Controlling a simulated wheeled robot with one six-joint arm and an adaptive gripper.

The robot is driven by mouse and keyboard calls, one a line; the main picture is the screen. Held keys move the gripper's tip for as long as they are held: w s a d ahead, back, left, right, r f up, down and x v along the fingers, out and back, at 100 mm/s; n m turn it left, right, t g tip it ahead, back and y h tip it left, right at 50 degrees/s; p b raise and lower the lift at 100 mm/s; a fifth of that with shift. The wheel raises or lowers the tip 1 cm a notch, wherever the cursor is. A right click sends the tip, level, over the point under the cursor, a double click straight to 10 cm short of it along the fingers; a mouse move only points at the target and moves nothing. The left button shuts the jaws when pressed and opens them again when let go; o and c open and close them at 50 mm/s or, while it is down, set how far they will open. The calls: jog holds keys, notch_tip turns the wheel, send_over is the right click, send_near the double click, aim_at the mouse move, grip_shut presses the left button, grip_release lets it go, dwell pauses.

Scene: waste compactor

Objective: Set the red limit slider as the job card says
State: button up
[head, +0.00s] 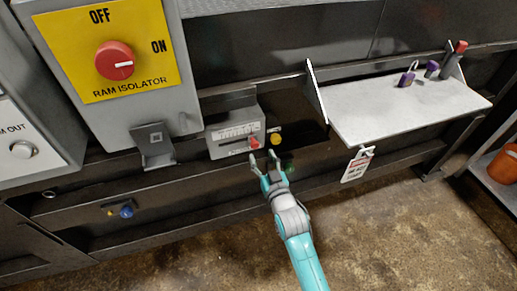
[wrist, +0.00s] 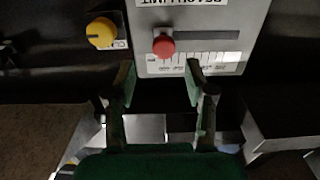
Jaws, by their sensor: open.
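The red limit slider knob (head: 254,142) sits at the right end of its slot on a grey scale box (head: 222,143). In the wrist view the red knob (wrist: 164,45) is at the left end of the slot, and the scale and lettering look upside down. My gripper (head: 262,160) is open just in front of the box. In the wrist view my gripper's fingers (wrist: 160,78) stand apart, close to the knob but not around it. A white card with a red header (head: 357,166) hangs from the shelf; its text is too small to read.
A yellow knob (head: 276,139) sits just right of the slider box. The red ram isolator switch (head: 115,61) is at upper left. A white shelf (head: 390,112) holds purple padlocks (head: 407,79). A blue knob (head: 126,211) is at lower left.

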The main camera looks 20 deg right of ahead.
jog(key=shift+s, duration=2.65)
jog(key=s+f+g, duration=0.1)
jog(key=s+f, duration=0.2)
jog(key=s, duration=0.8)
jog(key=s+f+g, duration=0.1)
jog(key=s+f, duration=0.2)
jog(key=s, duration=0.8)
jog(key=s+r, duration=0.3)
jog(key=s, duration=0.7)
jog(key=s+r+g, duration=0.1)
jog(key=s+r, duration=0.2)
jog(key=s, duration=0.7)
jog(key=shift+s+r, duration=0.15)
jog(key=shift+r, duration=0.2)
